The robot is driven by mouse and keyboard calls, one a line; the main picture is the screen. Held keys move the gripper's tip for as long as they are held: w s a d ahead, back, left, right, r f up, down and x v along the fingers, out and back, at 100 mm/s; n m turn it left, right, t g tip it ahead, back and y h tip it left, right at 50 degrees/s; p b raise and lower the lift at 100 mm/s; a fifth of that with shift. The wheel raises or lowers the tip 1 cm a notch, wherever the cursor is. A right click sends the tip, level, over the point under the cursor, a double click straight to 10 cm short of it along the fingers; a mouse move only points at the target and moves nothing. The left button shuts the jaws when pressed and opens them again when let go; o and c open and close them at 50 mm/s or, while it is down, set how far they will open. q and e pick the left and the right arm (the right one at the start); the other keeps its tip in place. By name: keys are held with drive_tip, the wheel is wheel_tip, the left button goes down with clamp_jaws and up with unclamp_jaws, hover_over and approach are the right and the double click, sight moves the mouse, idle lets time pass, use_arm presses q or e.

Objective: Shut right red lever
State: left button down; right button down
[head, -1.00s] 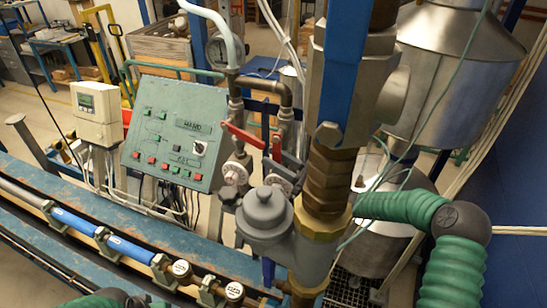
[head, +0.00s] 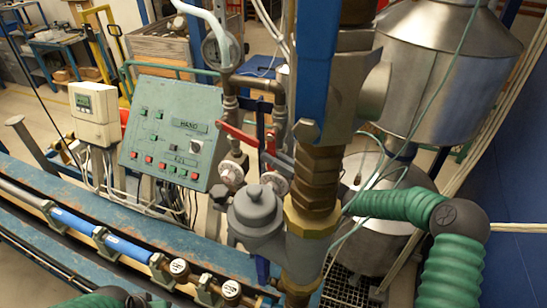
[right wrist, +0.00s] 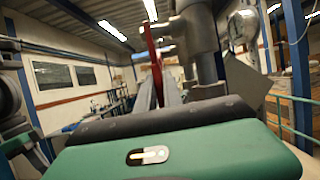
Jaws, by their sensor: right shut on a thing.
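Two red levers sit on the pipework right of the green panel in the head view. The left red lever (head: 236,132) slants down to the right. The right red lever (head: 270,146) is just beyond it and shows only in part, with the large brass pipe close in front. My right gripper (head: 281,159) comes from behind that pipe, its dark fingers at the right lever. In the right wrist view the red lever (right wrist: 153,55) stands upright between the fingers of the gripper (right wrist: 166,88), which is shut on it. My left gripper is out of view; only part of its arm shows at the bottom left.
The thick vertical pipe with its brass nut (head: 312,215) and the grey meter (head: 255,212) stand close in front of the levers. The green control panel (head: 170,135) is to the left. A blue bench rail (head: 140,218) crosses the front.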

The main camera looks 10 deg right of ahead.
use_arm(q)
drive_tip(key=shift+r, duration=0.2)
use_arm(e)
drive_tip(key=shift+w+r, duration=0.1)
drive_tip(key=shift+r, duration=0.05)
idle(0.5)
use_arm(q)
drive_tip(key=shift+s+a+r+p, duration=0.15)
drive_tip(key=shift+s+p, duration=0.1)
drive_tip(key=shift+p, duration=0.1)
use_arm(e)
drive_tip(key=shift+h, duration=0.3)
